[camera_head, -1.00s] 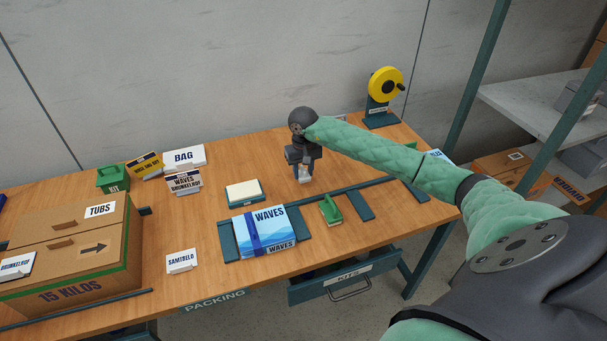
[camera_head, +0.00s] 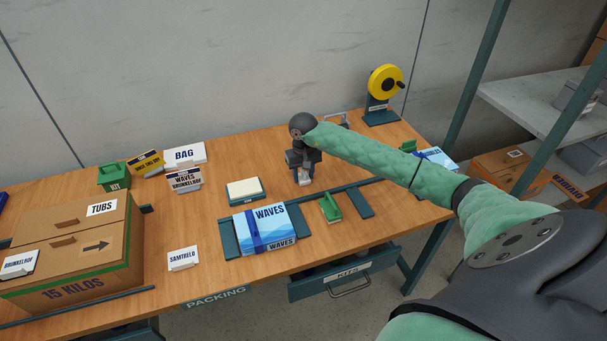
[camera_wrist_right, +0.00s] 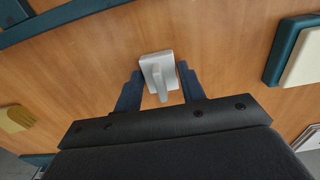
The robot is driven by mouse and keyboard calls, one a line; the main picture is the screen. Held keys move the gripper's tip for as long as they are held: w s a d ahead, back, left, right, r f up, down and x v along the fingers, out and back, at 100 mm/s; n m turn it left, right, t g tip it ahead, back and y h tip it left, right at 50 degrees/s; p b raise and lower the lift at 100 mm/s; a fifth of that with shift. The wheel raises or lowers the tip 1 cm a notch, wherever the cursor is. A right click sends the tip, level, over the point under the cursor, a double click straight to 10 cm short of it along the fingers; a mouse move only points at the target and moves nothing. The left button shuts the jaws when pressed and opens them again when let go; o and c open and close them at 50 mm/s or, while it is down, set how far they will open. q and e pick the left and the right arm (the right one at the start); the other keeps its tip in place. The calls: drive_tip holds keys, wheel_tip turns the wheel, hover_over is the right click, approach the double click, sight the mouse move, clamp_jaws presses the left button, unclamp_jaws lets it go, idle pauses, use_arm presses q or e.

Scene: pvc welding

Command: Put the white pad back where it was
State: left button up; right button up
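A small white pad (camera_wrist_right: 157,69) with an upright handle stands on the wooden table in the right wrist view; in the head view it shows small (camera_head: 304,178) below my right gripper. My right gripper (camera_wrist_right: 160,68) is open, with a dark blue finger on each side of the pad and narrow gaps between. In the head view my right gripper (camera_head: 303,168) is low over the table, left of the yellow tape dispenser. A green pad (camera_head: 331,208) of like shape stands nearer the front. My left gripper is out of view.
A cream block on a teal holder (camera_head: 262,197) stands left of my right gripper. A blue WAVES pack (camera_head: 270,219) lies in front. A teal rail (camera_head: 350,187) runs across the table. The tape dispenser (camera_head: 384,84) is at the back right; a large carton (camera_head: 75,230) is at left.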

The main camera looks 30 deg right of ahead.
sight(303, 172)
drive_tip(key=shift+o, duration=1.3)
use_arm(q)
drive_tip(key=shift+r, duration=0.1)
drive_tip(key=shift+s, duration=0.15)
use_arm(e)
drive_tip(key=shift+r, duration=0.1)
drive_tip(key=shift+r, duration=0.4)
use_arm(q)
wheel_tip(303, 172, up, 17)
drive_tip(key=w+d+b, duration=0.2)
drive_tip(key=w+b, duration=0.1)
drive_tip(key=b, duration=0.1)
drive_tip(key=shift+b, duration=0.3)
use_arm(e)
wheel_tip(303, 172, up, 11)
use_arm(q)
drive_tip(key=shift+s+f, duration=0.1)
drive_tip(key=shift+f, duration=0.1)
